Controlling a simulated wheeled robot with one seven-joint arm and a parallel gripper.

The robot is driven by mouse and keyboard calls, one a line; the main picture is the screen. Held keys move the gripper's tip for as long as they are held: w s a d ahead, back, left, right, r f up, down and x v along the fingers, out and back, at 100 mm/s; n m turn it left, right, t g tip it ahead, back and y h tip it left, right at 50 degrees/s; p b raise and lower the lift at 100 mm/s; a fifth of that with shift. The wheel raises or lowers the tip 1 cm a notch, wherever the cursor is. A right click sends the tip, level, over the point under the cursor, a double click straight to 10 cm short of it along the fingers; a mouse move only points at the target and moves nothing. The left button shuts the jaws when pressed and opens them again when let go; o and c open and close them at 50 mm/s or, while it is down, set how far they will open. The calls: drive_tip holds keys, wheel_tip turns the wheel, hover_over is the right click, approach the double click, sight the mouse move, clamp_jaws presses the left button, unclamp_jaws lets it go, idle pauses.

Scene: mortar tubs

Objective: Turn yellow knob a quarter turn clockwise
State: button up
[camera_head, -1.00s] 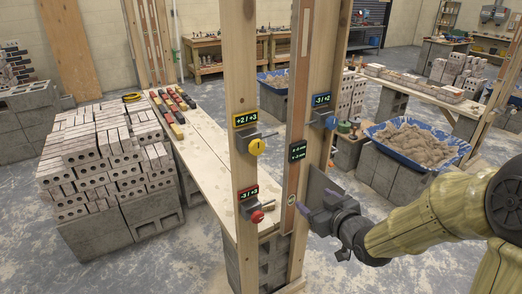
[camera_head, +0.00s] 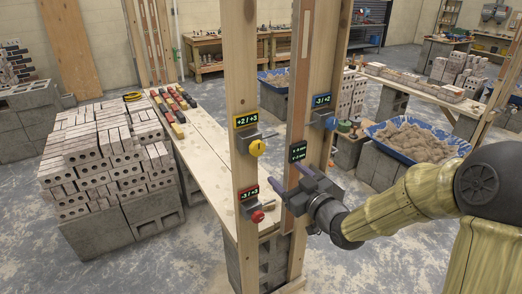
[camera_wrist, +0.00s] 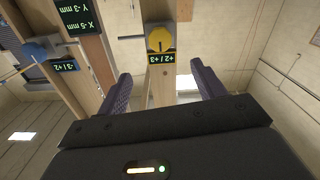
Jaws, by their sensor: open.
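The yellow knob (camera_head: 257,148) sits on a grey clamp on the left wooden post, under a display reading +2 / +3 (camera_head: 246,120). In the wrist view the yellow knob (camera_wrist: 160,39) is ahead, near the top middle, with a dark line mark on its face. My gripper (camera_head: 299,179) is below and to the right of the knob, apart from it. Its two dark purple fingers are spread and empty. In the wrist view the gripper (camera_wrist: 158,85) has the knob's post between its fingers, farther off.
A red knob (camera_head: 257,216) is lower on the same post, and a blue knob (camera_head: 331,123) is on the right post. A display (camera_head: 298,151) is on the brown strip between them. A plank bench (camera_head: 200,135) and stacked bricks (camera_head: 95,165) stand left.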

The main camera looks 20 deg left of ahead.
sight(259, 150)
drive_tip(key=p+x, duration=0.4)
drive_tip(key=x, duration=0.9)
drive_tip(key=shift+w+a, duration=0.25)
drive_tip(key=shift+a, duration=0.05)
drive_tip(key=shift+f, duration=0.1)
drive_tip(key=c, duration=1)
